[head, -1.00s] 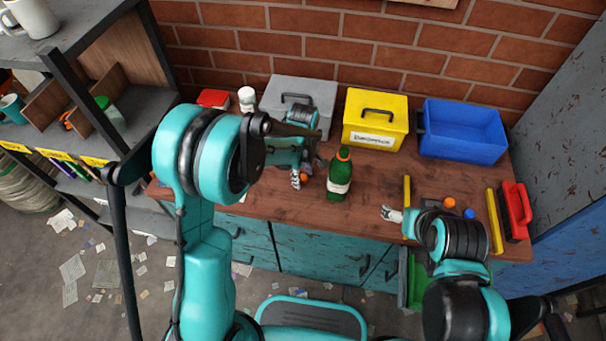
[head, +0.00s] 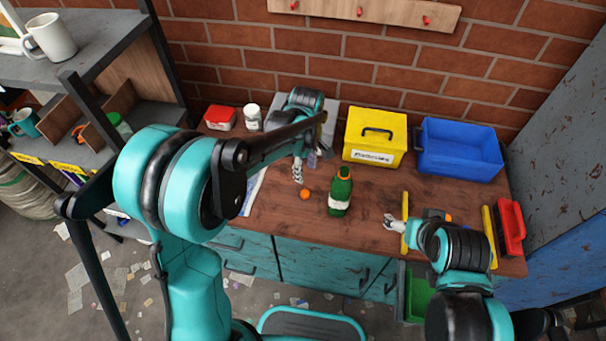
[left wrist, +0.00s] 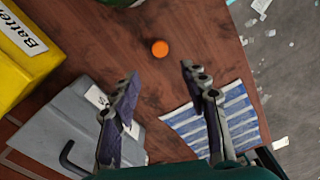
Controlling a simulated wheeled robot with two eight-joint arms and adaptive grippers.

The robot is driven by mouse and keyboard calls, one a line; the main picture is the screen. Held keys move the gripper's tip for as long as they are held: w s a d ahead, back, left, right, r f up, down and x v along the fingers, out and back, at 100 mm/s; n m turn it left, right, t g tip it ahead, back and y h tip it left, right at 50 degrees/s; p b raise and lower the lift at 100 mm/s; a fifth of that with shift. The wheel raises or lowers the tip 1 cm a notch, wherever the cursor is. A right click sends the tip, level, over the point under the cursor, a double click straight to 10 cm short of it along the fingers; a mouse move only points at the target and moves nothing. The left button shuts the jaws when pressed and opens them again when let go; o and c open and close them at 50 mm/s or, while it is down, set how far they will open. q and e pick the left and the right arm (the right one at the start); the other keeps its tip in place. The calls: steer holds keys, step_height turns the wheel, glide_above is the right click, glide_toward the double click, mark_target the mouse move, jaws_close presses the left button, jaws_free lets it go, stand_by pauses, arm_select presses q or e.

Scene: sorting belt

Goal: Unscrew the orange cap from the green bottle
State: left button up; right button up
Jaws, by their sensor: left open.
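The green bottle (head: 338,203) stands upright on the wooden bench, with a pale label and orange around its neck; a slice of green shows at the top edge of the left wrist view (left wrist: 125,2). A round orange piece (head: 305,194), cap-sized, lies on the bench left of the bottle; it also shows in the left wrist view (left wrist: 160,48). I cannot tell whether it is the bottle's cap. My left gripper (head: 298,172) is open and empty, behind the orange piece and apart from it, its fingers spread (left wrist: 159,73). My right gripper (head: 390,222) is low, right of the bottle; its jaws are too small to read.
A grey box (left wrist: 55,125), a yellow box (head: 375,137) and a blue bin (head: 460,148) stand along the back. A striped sheet (left wrist: 215,125) lies below my left gripper. A red brush (head: 511,228) and yellow strips (head: 489,238) are at the right.

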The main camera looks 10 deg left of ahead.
arm_select(q)
steer(key=s+a+r+m+t, duration=0.3)
steer(key=s+m, duration=0.3)
steer(key=s, duration=0.3)
steer(key=s+a+r+m+t, duration=0.4)
steer(key=s+a+r+m, duration=0.1)
steer(key=s+r+m, duration=0.1)
steer(key=s+m, duration=0.1)
steer(key=s, duration=0.1)
steer(key=shift+s+a+r, duration=0.2)
steer(key=shift+s+a, duration=0.15)
steer(key=shift+a, duration=0.05)
